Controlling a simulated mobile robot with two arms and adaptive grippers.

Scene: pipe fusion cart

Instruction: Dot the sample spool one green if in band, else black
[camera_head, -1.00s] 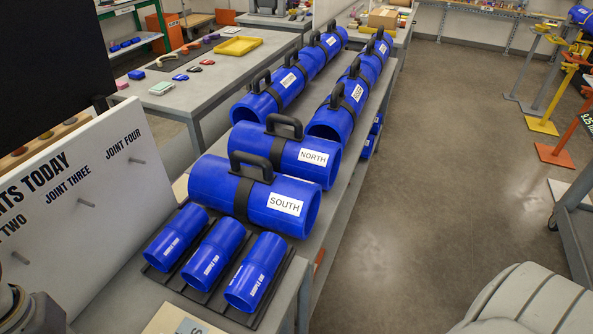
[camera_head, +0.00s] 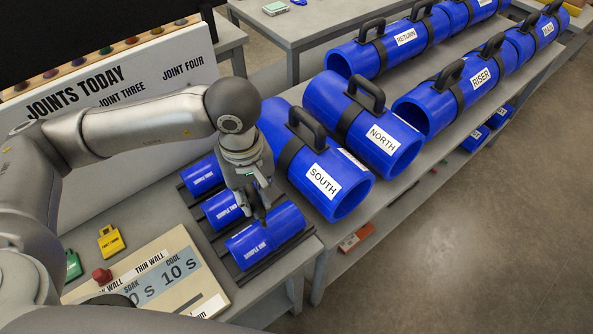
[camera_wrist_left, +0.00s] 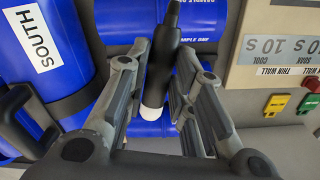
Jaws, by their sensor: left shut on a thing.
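The blue sample spool one (camera_head: 265,243) lies on its side at the near end of a dark slatted rack (camera_head: 243,276). Its white lettering also shows in the left wrist view. My left gripper (camera_head: 257,205) is over this spool, shut on a dark marker (camera_wrist_left: 161,70) with a white end toward the wrist camera. The marker's far end points at the spool. I cannot tell whether its tip touches, and I see no dot on the spool. Sample spool two (camera_head: 219,211) and another small spool (camera_head: 202,175) lie behind it. My right gripper is not in view.
A timer panel (camera_head: 165,270) with a red knob, a yellow tag (camera_head: 110,241) and a green tag (camera_head: 73,266) are on the left. A JOINTS TODAY board (camera_head: 120,100) stands behind my arm.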

